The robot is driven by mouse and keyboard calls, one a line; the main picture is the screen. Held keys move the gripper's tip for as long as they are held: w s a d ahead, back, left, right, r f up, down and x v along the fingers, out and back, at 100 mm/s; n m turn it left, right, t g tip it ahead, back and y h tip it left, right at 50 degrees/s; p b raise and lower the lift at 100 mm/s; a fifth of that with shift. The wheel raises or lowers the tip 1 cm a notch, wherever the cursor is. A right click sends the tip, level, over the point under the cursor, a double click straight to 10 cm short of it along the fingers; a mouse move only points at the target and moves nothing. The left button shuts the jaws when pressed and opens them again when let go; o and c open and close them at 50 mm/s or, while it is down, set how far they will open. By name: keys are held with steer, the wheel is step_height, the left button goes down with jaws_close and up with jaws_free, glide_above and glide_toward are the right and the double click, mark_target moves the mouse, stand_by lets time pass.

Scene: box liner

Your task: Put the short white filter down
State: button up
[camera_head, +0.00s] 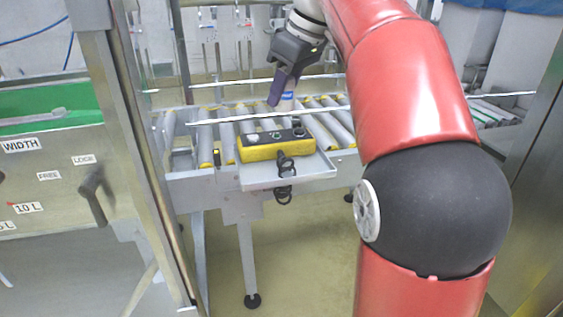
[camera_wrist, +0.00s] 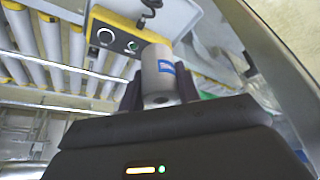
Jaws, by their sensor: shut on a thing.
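The short white filter is a pale cylinder with a blue label. In the wrist view the filter (camera_wrist: 158,68) stands between the two dark fingers of my gripper (camera_wrist: 160,95), which is shut on it. In the head view my gripper (camera_head: 283,92) is above the roller conveyor, and a small part of the filter (camera_head: 287,100) shows beside the dark finger. The rest of it is hidden by the finger. I cannot tell whether the filter touches the rollers.
The roller conveyor (camera_head: 228,130) has grey rollers with yellow ends. A yellow control box (camera_head: 262,148) with buttons sits on a grey shelf (camera_head: 312,170) at its front edge. A metal post (camera_head: 135,130) and a panel with a green area (camera_head: 50,105) stand at left.

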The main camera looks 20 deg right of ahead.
step_height(320, 180, down, 14)
steer(key=b, duration=0.3)
steer(key=shift+b, duration=0.3)
steer(key=shift+f, duration=0.1)
steer(key=o, duration=1)
steer(key=shift+c, duration=0.2)
steer(key=p+v, duration=0.3)
steer(key=v, duration=0.9)
steer(key=s+a+f+m+t+h, duration=0.2)
steer(key=s+f+m, duration=0.7)
steer(key=s+f, duration=1)
step_height(320, 180, down, 4)
steer(key=shift+a+r+h, duration=0.2)
steer(key=shift+a+h, duration=0.2)
steer(key=shift+h, duration=0.2)
